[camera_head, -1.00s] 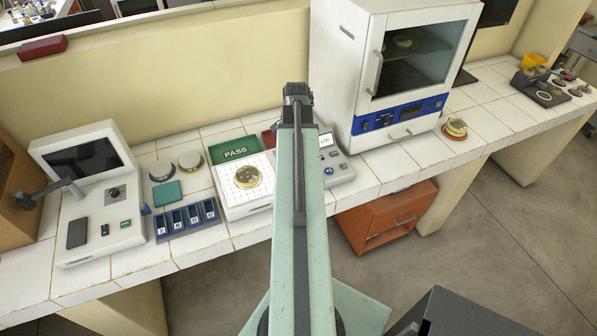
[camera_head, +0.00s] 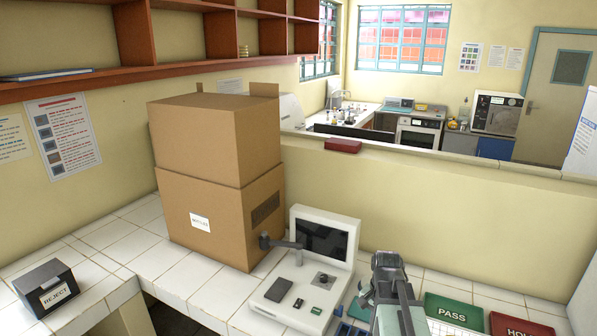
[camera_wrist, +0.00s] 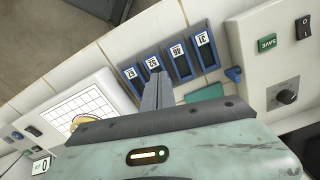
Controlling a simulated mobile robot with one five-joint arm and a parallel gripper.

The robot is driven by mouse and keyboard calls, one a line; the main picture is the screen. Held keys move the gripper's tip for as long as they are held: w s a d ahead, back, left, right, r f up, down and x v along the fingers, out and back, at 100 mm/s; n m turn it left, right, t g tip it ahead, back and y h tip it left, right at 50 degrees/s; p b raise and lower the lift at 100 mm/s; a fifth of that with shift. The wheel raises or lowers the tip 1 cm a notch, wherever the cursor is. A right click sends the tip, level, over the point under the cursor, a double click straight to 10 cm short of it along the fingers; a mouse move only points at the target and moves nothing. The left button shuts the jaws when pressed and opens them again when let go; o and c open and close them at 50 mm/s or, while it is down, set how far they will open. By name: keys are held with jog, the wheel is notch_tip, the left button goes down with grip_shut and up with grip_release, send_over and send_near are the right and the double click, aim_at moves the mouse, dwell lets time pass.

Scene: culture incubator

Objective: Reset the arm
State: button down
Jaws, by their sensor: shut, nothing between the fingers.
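My arm reaches up from the bottom of the head view, right of centre, with my dark gripper (camera_head: 388,264) at its top. In the wrist view my gripper (camera_wrist: 156,72) has its fingers together and holds nothing. Beyond the fingertips is a rack of blue slots (camera_wrist: 176,62) with numbered labels; I cannot tell from this view how far above it they are. In the head view the arm hides part of the bench around the rack.
A white device with a dark screen (camera_head: 325,244) stands left of my arm, beside stacked cardboard boxes (camera_head: 215,214). Green PASS (camera_head: 453,311) and red HOLD (camera_head: 520,325) panels lie to the right. A REJECT box (camera_head: 45,288) is far left. A low wall (camera_head: 460,215) runs behind the bench.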

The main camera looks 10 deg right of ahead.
jog(key=s+a+f+n, duration=0.1)
jog(key=a+n, duration=0.9)
jog(key=a, duration=0.6)
jog(key=shift+a+b, duration=0.2)
jog(key=shift+b, duration=0.2)
jog(key=shift+s+f, duration=0.1)
